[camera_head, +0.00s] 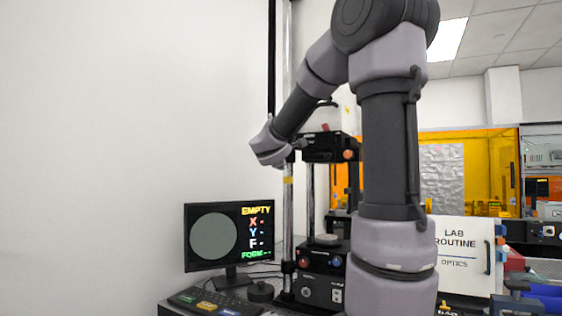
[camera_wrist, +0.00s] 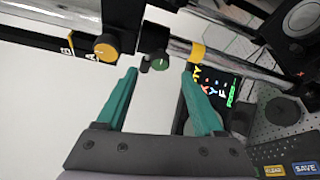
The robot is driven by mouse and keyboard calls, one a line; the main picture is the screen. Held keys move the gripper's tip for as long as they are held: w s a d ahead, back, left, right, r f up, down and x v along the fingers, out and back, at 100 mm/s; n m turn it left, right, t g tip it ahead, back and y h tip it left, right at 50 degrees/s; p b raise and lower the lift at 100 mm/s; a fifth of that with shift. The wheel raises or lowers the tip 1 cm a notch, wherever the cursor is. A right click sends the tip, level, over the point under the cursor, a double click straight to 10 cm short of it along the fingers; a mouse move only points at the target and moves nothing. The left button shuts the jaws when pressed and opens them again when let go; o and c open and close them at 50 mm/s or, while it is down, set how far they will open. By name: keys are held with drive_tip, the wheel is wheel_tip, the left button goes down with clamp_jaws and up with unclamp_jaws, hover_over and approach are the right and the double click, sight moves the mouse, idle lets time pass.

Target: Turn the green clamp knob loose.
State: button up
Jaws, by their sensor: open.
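The green clamp knob (camera_wrist: 160,62) shows in the wrist view beside a dark clamp part, next to the chrome post (camera_wrist: 222,64). My gripper (camera_wrist: 160,73) is open, with its two teal fingers apart. In the picture the knob lies between the fingertips, near their ends. I cannot tell the remaining depth, and no contact shows. Nothing is held. In the head view I cannot make out the green knob, and my gripper's fingers are not clear there.
An orange knob (camera_wrist: 105,50) sits on the black head left of the green knob. A yellow band (camera_wrist: 197,52) wraps the post. The monitor (camera_head: 229,236) reads EMPTY. A keypad (camera_head: 212,302) and a black base unit (camera_head: 322,287) with red and blue knobs stand below.

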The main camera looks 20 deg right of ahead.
drive_tip(key=v, duration=0.4)
drive_tip(key=shift+s+a, duration=0.15)
drive_tip(key=shift+s, duration=0.05)
drive_tip(key=s+d+f+m+g+y, duration=0.1)
drive_tip(key=s+f+m+g, duration=0.4)
drive_tip(key=s, duration=0.3)
drive_tip(key=s+d+f+m+g+y, duration=0.1)
drive_tip(key=s+f+m+g, duration=0.1)
drive_tip(key=s+f+m, duration=0.45)
drive_tip(key=s+a+f+m+y, duration=0.3)
drive_tip(key=s+a+m+y, duration=0.4)
drive_tip(key=s+a, duration=0.4)
drive_tip(key=a+y, duration=0.1)
drive_tip(key=a, duration=0.2)
drive_tip(key=shift+s+g, duration=0.3)
